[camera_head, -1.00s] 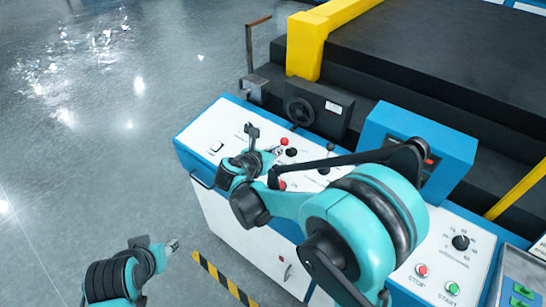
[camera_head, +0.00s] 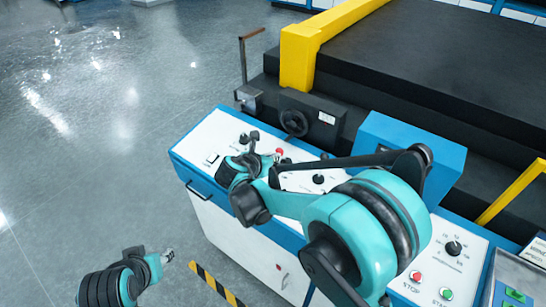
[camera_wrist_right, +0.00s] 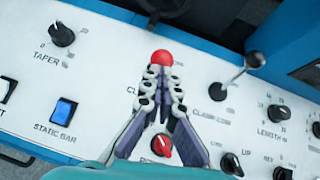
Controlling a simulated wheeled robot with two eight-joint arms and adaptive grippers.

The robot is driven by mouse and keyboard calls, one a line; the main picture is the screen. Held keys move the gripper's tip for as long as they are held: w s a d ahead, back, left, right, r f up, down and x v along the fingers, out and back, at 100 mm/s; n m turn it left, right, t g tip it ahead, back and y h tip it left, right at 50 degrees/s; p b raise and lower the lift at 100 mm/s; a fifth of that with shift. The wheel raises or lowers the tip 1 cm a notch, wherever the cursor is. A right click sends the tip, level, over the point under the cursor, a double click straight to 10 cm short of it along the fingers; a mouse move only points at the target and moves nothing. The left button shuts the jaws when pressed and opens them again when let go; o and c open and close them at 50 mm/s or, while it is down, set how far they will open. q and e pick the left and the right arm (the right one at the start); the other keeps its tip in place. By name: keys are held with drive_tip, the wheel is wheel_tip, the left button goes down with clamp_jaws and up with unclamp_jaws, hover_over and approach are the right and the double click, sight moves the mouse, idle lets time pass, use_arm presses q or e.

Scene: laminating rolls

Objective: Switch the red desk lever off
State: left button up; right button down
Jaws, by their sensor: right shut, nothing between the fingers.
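The red desk lever's round red knob (camera_wrist_right: 162,57) shows in the right wrist view at top centre, just beyond my right gripper's fingertips. Its stem is hidden by the fingers. In the head view the red knob (camera_head: 280,152) is small and partly crowded by my arm. My right gripper (camera_wrist_right: 160,70) is shut and empty, its tips meeting right by the red knob. I cannot tell whether they touch it. In the head view my right gripper (camera_head: 268,158) is low over the desk. My left gripper (camera_head: 168,254) is left of the desk, over the floor.
A blue box (camera_head: 390,130) rises behind my right arm.

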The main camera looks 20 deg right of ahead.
sight(280, 152)
drive_tip(key=shift+w+d+r+g+y+p, duration=0.35)
drive_tip(key=shift+d+r+y+p, duration=0.15)
drive_tip(key=shift+r+p, duration=0.4)
drive_tip(key=d+p, duration=0.1)
drive_tip(key=w+r+g+y+p, duration=0.1)
drive_tip(key=p, duration=0.1)
drive_tip(key=shift+w+d, duration=0.1)
drive_tip(key=shift+d, duration=0.25)
drive_tip(key=shift+w+d+r+g+y+p, duration=0.15)
drive_tip(key=shift+w+d+g+y+p, duration=0.7)
drive_tip(key=shift+w+d+y, duration=0.35)
drive_tip(key=shift+d, duration=0.2)
